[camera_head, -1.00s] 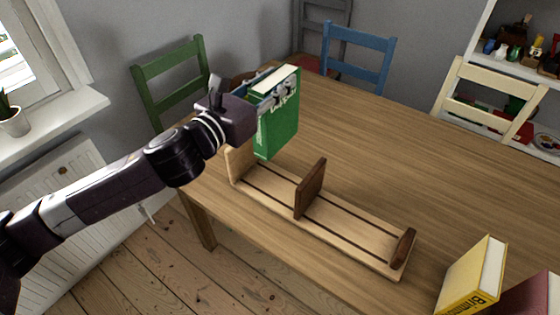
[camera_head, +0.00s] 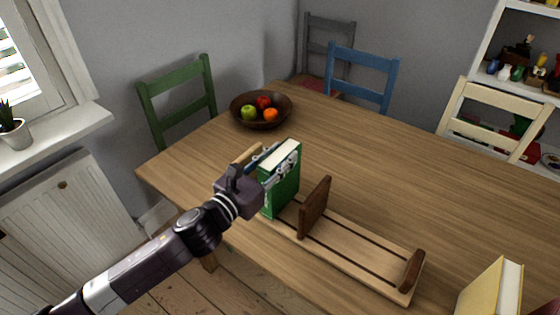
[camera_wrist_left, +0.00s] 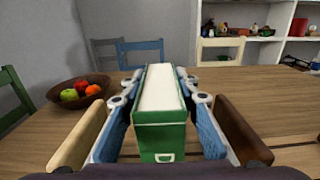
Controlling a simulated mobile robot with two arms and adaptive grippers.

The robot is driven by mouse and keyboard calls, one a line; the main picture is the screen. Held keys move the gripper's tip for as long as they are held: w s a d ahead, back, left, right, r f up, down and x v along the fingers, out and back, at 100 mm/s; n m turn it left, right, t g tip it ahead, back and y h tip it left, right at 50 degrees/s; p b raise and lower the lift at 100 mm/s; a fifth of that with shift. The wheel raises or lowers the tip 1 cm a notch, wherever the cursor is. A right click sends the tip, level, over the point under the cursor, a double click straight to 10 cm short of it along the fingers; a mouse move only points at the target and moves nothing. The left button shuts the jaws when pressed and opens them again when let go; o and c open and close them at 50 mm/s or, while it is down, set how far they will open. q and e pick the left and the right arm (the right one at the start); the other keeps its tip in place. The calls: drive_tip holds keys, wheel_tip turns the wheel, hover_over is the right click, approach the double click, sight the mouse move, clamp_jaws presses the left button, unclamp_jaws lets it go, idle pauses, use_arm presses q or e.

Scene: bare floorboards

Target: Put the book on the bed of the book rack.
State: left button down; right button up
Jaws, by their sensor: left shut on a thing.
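The green book (camera_head: 281,188) is upright in my left gripper (camera_head: 277,168), which is shut on it. The book is at the left part of the wooden book rack (camera_head: 362,258), between the rack's left end panel (camera_head: 247,153) and its dark brown middle divider (camera_head: 315,207). Whether its lower edge touches the bed I cannot tell. In the left wrist view the book (camera_wrist_left: 160,117) is held between both fingers, with the light end panel (camera_wrist_left: 90,132) on the left and the dark divider (camera_wrist_left: 240,132) on the right. My right gripper is not in view.
A fruit bowl (camera_head: 261,122) stands at the table's far left corner. A yellow book (camera_head: 491,290) stands at the lower right, beside a partly seen dark red one. Chairs surround the table (camera_head: 400,160). The table's middle is clear.

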use_arm(q)
drive_tip(key=shift+f, duration=0.4)
drive_tip(key=shift+f, duration=0.15)
drive_tip(key=c, duration=1.5)
unclamp_jaws()
drive_tip(key=shift+f, duration=0.1)
